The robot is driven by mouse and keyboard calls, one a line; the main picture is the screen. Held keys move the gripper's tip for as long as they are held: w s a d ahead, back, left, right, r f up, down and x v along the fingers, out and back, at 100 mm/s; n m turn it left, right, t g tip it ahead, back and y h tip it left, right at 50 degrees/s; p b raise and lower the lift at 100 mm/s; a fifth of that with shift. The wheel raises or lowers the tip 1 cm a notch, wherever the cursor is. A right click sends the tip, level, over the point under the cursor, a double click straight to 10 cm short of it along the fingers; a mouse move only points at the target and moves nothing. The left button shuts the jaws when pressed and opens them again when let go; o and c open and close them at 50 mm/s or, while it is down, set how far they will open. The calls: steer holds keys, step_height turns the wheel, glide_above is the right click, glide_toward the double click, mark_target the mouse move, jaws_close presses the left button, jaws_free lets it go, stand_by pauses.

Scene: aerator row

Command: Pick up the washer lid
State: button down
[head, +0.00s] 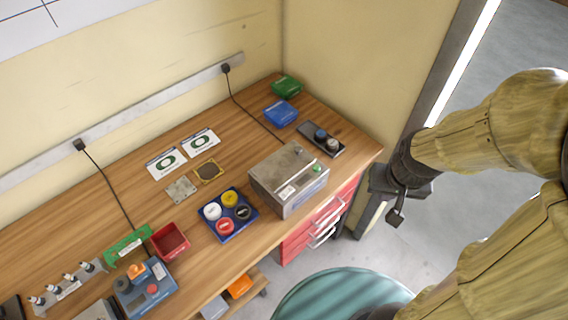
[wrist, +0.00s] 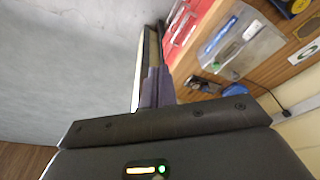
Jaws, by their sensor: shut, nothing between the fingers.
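The washer is a grey metal box (head: 304,194) on the right part of the wooden bench, with a label and a green button on its front. Its flat grey washer lid (head: 280,166) appears to lie on top, with a small dark knob near the back. The washer also shows at the upper right of the wrist view (wrist: 240,42). My gripper (head: 396,218) hangs beyond the bench's right end, apart from the washer and lid. In the wrist view its fingers (wrist: 153,88) are together, with nothing held.
A blue tray (head: 249,214) of coloured round caps stands left of the washer. A dark tray (head: 312,132) with two knob-like parts lies behind it. Blue (head: 281,113) and green (head: 287,86) boxes stand at the back corner. Red drawers (head: 300,242) are below. A teal round stool (head: 335,297) stands in front.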

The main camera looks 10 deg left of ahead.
steer(key=c, duration=1.8)
jaws_free()
steer(key=shift+c, duration=0.2)
steer(key=o, duration=0.4)
steer(key=shift+w+d+f, duration=0.15)
steer(key=shift+w+f, duration=0.05)
steer(key=shift+w, duration=0.15)
steer(key=shift+c, duration=0.2)
steer(key=shift+o, duration=1.4)
steer(key=w+d+f+n+t+b, duration=0.1)
steer(key=w+f+n+t, duration=0.1)
steer(key=w, duration=0.3)
steer(key=shift+w+d+f, duration=0.15)
steer(key=shift+w+f, duration=0.25)
steer(key=shift+f, duration=0.1)
steer(key=w+a+f+n+t+y+b, duration=0.2)
steer(key=w+f+n+t, duration=0.1)
steer(key=w, duration=0.3)
steer(key=w+a+f+n+y+b, duration=0.1)
steer(key=a+f+n+y, duration=0.3)
steer(key=a+y, duration=0.4)
steer(key=shift+w+a+n+t+y, duration=0.15)
steer(key=shift+a+n+t+y, duration=0.3)
steer(key=shift+n, duration=0.25)
